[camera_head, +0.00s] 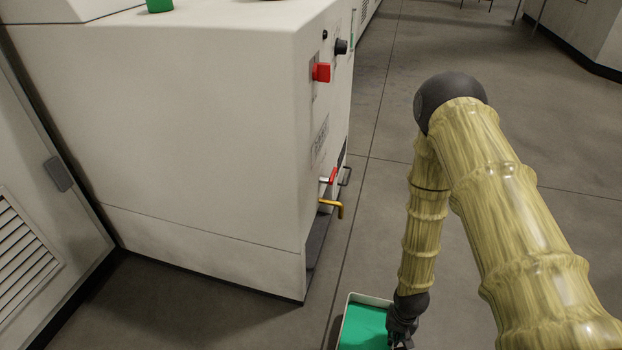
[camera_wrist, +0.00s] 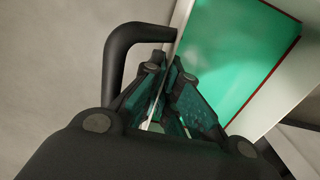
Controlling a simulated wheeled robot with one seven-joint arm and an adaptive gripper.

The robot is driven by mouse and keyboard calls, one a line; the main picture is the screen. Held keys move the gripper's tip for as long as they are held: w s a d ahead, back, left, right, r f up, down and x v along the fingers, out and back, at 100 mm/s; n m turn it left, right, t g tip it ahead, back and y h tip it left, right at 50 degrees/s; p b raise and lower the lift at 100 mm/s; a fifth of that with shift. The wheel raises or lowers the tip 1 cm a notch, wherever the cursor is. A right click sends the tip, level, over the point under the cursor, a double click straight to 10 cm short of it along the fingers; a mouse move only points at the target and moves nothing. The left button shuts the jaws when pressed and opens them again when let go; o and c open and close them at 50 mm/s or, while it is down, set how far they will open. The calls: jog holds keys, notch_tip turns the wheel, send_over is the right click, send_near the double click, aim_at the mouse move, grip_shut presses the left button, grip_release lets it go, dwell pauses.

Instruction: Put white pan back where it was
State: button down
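The white pan (camera_head: 369,298) has a white rim and green inside. It is at the bottom of the head view, low in front of the machine's right corner, and its lower part is cut off by the frame. My gripper (camera_head: 401,340) is at its right side. In the wrist view the pan's green inside (camera_wrist: 235,60) fills the upper right, and a black curved handle (camera_wrist: 118,50) shows at its side. My gripper's fingers (camera_wrist: 168,100) are close together on either side of the pan's edge, closed on it. The contact is partly hidden by the fingers.
The large white machine (camera_head: 180,130) has a red knob (camera_head: 321,72), a yellow-orange lever (camera_head: 332,207) and a red-tipped lever (camera_head: 329,176) on its right side. A green object (camera_head: 159,5) sits on top. Grey floor (camera_head: 530,120) is open to the right.

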jog(key=w+a+r+n, duration=0.15)
jog(key=w+r, duration=0.25)
jog(key=r, duration=0.8)
jog(key=w+a+r+n, duration=0.1)
jog(key=w+a+r, duration=0.25)
jog(key=r, duration=0.95)
jog(key=w+a+r+n, duration=0.15)
jog(key=w+r, duration=0.35)
jog(key=r, duration=0.7)
jog(key=s+r+p, duration=0.3)
jog(key=r+p, duration=2)
jog(key=p, duration=1.5)
jog(key=shift+a+r+m+p, duration=0.2)
jog(key=shift+a+m+p, duration=0.2)
jog(key=shift+s+d, duration=0.1)
jog(key=shift+s, duration=0.05)
